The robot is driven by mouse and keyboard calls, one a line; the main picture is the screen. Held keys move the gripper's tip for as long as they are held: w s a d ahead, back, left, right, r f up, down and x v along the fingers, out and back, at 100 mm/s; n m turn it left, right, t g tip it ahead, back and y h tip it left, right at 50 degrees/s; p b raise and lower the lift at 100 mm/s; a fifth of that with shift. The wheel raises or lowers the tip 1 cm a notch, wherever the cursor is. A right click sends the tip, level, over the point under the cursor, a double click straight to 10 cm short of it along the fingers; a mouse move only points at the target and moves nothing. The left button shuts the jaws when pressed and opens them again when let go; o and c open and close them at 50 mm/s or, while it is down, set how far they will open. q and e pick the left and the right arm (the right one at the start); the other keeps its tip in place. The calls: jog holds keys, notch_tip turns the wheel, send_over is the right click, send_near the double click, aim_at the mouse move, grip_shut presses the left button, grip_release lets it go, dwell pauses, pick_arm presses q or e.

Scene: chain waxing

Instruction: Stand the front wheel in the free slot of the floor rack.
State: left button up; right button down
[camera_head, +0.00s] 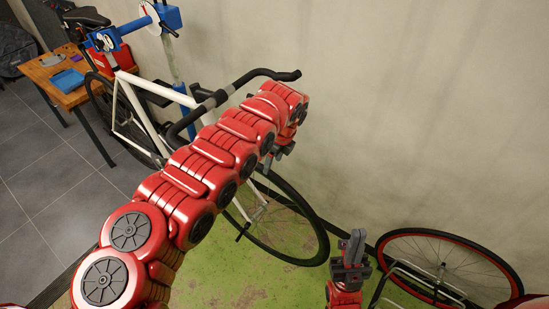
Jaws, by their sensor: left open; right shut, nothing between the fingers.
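The front wheel (315,227), with a black tyre, stands upright below the white bike's handlebar. The fork end meets its hub; I cannot tell whether it is fastened there. My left arm crosses in front of the bike and hides the wheel's upper left part. My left gripper (275,157) is open just above the tyre's top, partly hidden by my arm; I cannot tell whether it touches. The silver wire floor rack (397,268) is at the lower right. A red-rimmed wheel (497,262) is at it. My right gripper (353,243) is shut and empty, left of the rack.
The white bike (133,100) hangs on a blue repair stand (172,55). A wooden bench (50,72) with a blue item is at the upper left. A pale wall (430,110) closes the right and back. Some green mat (230,285) is clear beneath the wheel.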

aim_at(269, 176)
pick_arm(q)
jog(key=b+x, duration=0.5)
jog(key=x, duration=0.3)
jog(key=shift+f, duration=0.15)
jog(key=shift+w+f+b, duration=0.15)
jog(key=shift+f+b, duration=0.2)
jog(key=shift+b, duration=0.25)
jog(key=shift+r, duration=0.1)
grip_shut()
dwell(0.6)
